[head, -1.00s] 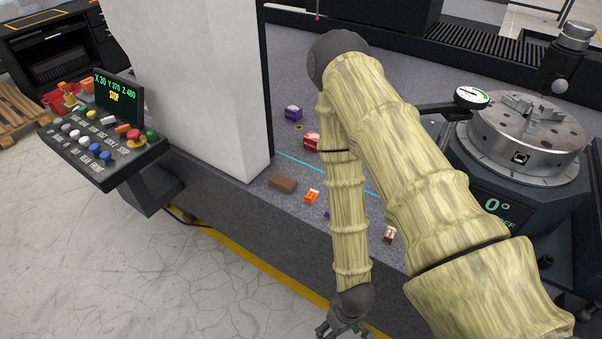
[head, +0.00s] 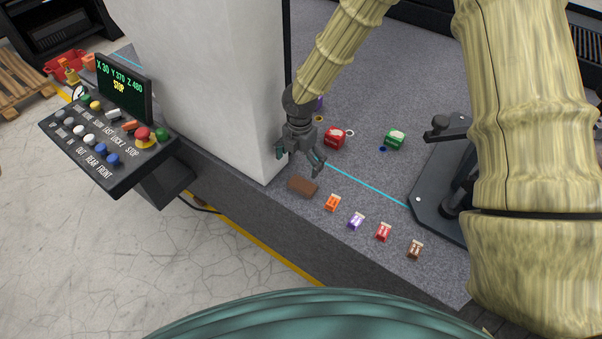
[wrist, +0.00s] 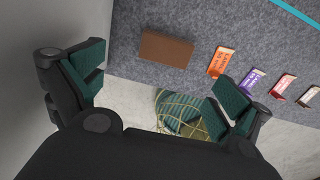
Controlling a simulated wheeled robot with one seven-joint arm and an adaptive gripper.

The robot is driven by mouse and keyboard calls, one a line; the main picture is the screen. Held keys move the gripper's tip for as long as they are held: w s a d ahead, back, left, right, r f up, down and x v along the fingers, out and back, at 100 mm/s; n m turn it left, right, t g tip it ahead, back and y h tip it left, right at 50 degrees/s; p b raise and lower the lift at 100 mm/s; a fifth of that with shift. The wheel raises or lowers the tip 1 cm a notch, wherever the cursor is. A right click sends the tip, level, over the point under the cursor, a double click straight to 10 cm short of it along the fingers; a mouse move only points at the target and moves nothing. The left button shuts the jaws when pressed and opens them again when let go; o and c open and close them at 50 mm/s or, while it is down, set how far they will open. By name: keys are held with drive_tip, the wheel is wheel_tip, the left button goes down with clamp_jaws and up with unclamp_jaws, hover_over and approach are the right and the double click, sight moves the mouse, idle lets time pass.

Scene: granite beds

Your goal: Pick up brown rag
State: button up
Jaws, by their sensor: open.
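The brown rag (head: 302,187) is a small flat brown rectangle lying on the speckled grey granite bed (head: 345,260), close to the foot of the pale column. In the wrist view the brown rag (wrist: 166,49) lies beyond the fingertips, near the upper middle. My gripper (head: 300,168) is just above and behind the rag in the head view, fingers spread and pointing down. In the wrist view my gripper (wrist: 165,95) is open, with nothing between its teal-padded fingers.
A pale column (head: 215,80) stands close left of my gripper. An orange item (head: 332,202), a purple one (head: 356,221), a red one (head: 383,231) and a brown one (head: 415,249) line the front edge. A control panel (head: 110,140) juts out left.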

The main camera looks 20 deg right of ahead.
sight(303, 183)
drive_tip(key=shift+s+d+f+p, duration=0.25)
drive_tip(key=shift+s+f, duration=0.3)
drive_tip(key=shift+f, duration=0.3)
drive_tip(key=shift+w+d+f, duration=0.1)
drive_tip(key=shift+w+f, duration=0.1)
drive_tip(key=shift+f, duration=0.45)
drive_tip(key=shift+w+d+f, duration=0.1)
drive_tip(key=shift+w+f, duration=0.1)
drive_tip(key=shift+f, duration=0.4)
drive_tip(key=shift+w+a+f, duration=0.1)
drive_tip(key=shift+w+f, duration=0.1)
drive_tip(key=shift+f, duration=0.1)
drive_tip(key=shift+s+p, duration=0.3)
drive_tip(key=shift+p, duration=0.05)
drive_tip(key=shift+s+f, duration=0.15)
drive_tip(key=shift+f, duration=0.15)
drive_tip(key=shift+f+p, duration=0.75)
drive_tip(key=shift+f, duration=1.45)
